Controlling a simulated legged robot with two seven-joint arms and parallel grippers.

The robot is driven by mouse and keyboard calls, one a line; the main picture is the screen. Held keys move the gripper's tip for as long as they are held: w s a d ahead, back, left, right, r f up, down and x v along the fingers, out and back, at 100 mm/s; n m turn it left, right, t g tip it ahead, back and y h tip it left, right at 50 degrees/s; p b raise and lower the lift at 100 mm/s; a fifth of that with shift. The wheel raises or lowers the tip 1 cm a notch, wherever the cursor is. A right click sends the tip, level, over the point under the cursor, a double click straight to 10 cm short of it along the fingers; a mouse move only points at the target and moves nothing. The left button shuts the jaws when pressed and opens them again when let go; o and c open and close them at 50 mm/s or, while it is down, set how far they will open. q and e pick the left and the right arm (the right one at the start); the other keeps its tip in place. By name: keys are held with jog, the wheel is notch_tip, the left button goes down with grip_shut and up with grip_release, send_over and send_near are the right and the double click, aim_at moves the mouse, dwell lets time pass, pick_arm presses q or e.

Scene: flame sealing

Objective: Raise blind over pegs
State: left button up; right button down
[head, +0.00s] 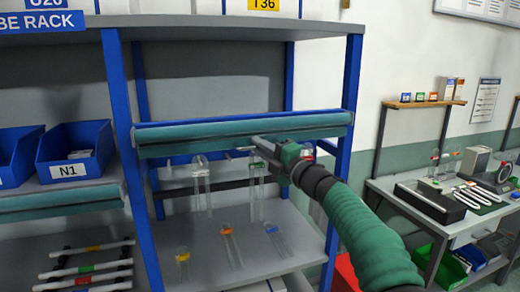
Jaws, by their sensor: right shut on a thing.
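The teal blind (200,141) is rolled up in a long horizontal bundle under the blue rail across the middle rack bay. Below it, clear glass tubes (202,188) hang upright in the bay, and their pegs are mostly hidden. My right gripper (254,149) reaches in from the lower right, its fingers at the blind's lower edge. It appears shut on that edge; the exact contact is small and partly hidden. My right gripper and wrist cover part of the tubes on the right. My left gripper is not in view.
Several tubes with coloured ends lie on the lower shelf (205,262). Blue bins (75,150) stand on the left shelf. A blue post (345,120) borders the bay on the right. A workbench (440,225) with instruments stands further right.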

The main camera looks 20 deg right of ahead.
jog(key=shift+r, duration=0.1)
jog(key=c, duration=1.5)
grip_release()
jog(key=b+v, duration=0.5)
jog(key=v, duration=1.1)
jog(key=shift+s+d+f, duration=0.2)
jog(key=shift+s+f, duration=0.1)
